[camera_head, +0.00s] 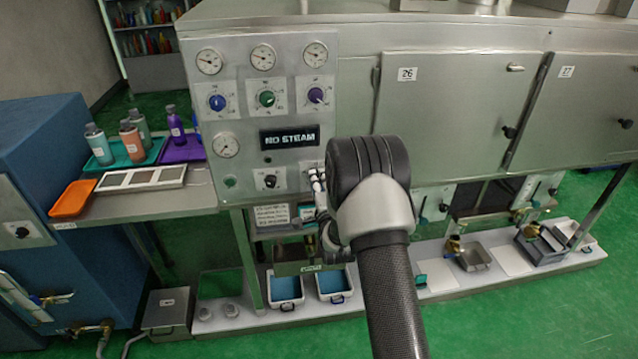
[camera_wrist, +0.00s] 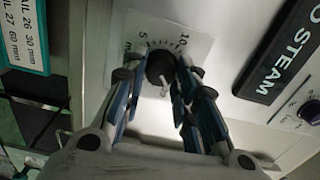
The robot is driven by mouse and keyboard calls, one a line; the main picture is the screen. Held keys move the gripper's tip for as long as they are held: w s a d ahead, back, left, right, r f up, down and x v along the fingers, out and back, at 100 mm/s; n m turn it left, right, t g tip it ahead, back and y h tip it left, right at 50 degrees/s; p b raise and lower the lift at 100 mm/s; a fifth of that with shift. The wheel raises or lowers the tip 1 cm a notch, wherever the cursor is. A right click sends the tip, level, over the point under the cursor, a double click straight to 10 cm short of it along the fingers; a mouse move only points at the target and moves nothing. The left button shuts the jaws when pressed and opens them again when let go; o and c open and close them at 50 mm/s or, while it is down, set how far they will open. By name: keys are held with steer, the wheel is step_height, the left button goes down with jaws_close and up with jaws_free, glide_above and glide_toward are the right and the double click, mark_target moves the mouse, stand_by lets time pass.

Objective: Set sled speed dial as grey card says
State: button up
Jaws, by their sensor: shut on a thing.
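In the wrist view a black dial knob (camera_wrist: 160,68) sits on a white scale plate (camera_wrist: 190,42) with tick marks and the figures 5 and 10. A pale mark on the knob's lower side looks like its pointer. My gripper (camera_wrist: 163,82) is shut on this knob, with a blue-sided finger on each side of it. In the head view my gripper (camera_head: 318,182) is at the lower right of the steel panel, and my arm hides most of the dial. A pale grey card (camera_head: 271,216) with text too small to read hangs below the panel.
A "NO STEAM" display (camera_head: 290,137) is above the dial. Another black dial (camera_head: 270,181) lies left of my gripper. A teal-edged card (camera_wrist: 22,38) reads "26 30 mm" and "27 60 mm". Gauges and coloured dials fill the upper panel. Blue-lined trays (camera_head: 286,288) stand low down.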

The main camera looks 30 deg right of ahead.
steer(key=shift+m, duration=1.7)
steer(key=o, duration=1.1)
steer(key=v, duration=1.2)
